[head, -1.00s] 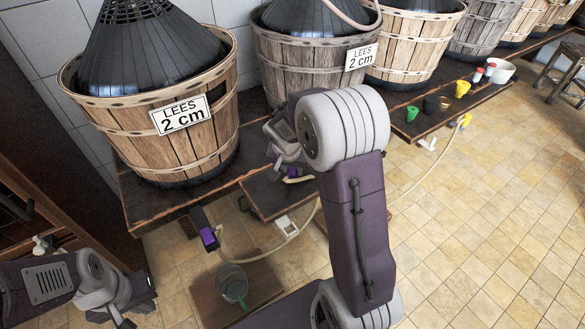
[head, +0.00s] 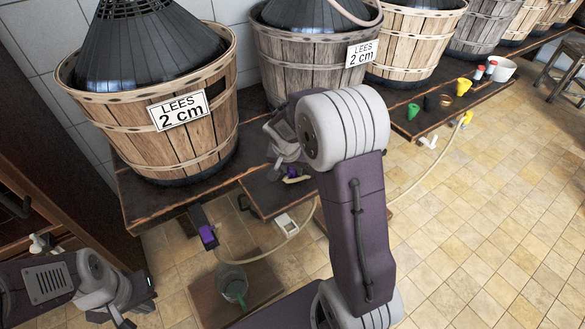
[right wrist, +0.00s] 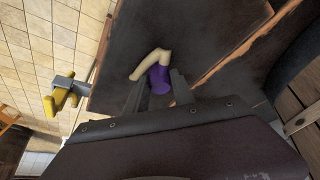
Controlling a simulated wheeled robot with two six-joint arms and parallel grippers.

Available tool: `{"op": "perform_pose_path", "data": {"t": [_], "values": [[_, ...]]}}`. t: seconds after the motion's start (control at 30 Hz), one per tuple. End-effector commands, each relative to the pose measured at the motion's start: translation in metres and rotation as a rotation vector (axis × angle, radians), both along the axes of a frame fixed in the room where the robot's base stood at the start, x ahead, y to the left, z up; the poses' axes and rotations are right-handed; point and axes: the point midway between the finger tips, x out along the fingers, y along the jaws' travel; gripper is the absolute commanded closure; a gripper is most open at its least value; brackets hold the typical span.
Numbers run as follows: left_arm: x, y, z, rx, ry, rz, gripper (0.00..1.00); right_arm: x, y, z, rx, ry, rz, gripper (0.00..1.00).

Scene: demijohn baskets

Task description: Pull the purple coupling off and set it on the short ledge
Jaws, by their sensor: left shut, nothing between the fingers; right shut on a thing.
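A purple coupling (right wrist: 160,80) with a bent cream hose piece (right wrist: 150,62) sits between the fingers of my right gripper (right wrist: 158,90) in the right wrist view. The right gripper is shut on it, over or against a dark wooden surface. In the head view this gripper (head: 290,165) is above the short dark ledge (head: 262,202), partly hidden by my arm, with a bit of purple showing. Another purple fitting (head: 207,237) is on a dark block at the left, with a hose by it. My left gripper (head: 124,318) is shut and empty at the lower left.
Wicker-like wooden baskets (head: 180,150) with LEES labels stand on the long bench (head: 145,208). A bucket (head: 232,284) stands on a low board (head: 200,303). Colored fittings (head: 413,111) lie on the bench at right. The tiled floor (head: 480,220) at right is open.

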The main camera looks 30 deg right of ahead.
Motion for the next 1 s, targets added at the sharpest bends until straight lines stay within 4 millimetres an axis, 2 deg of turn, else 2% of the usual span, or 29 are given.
{"op": "perform_pose_path", "data": {"t": [0.07,0.1,0.2,0.53,0.8,1.0], "values": [[0.000,0.000,0.000,0.000,0.000,0.000,1.00,0.000,0.000,0.000,0.000,0.000,0.000,1.00],[0.000,0.000,0.000,0.000,0.000,0.000,1.00,0.000,0.000,0.000,0.000,0.000,0.000,0.68],[0.000,0.000,0.000,0.000,0.000,0.000,1.00,0.000,0.000,0.000,0.000,0.000,0.000,0.45],[0.000,0.000,0.003,0.000,0.000,0.000,1.00,-0.001,0.001,0.005,0.000,0.000,0.000,0.45],[0.000,0.000,0.036,0.000,0.000,0.000,1.00,-0.016,0.015,0.061,0.000,-0.003,0.002,0.45],[0.000,0.000,0.047,0.000,0.000,0.000,1.00,-0.025,0.022,0.083,0.000,0.000,0.001,0.45]]}}
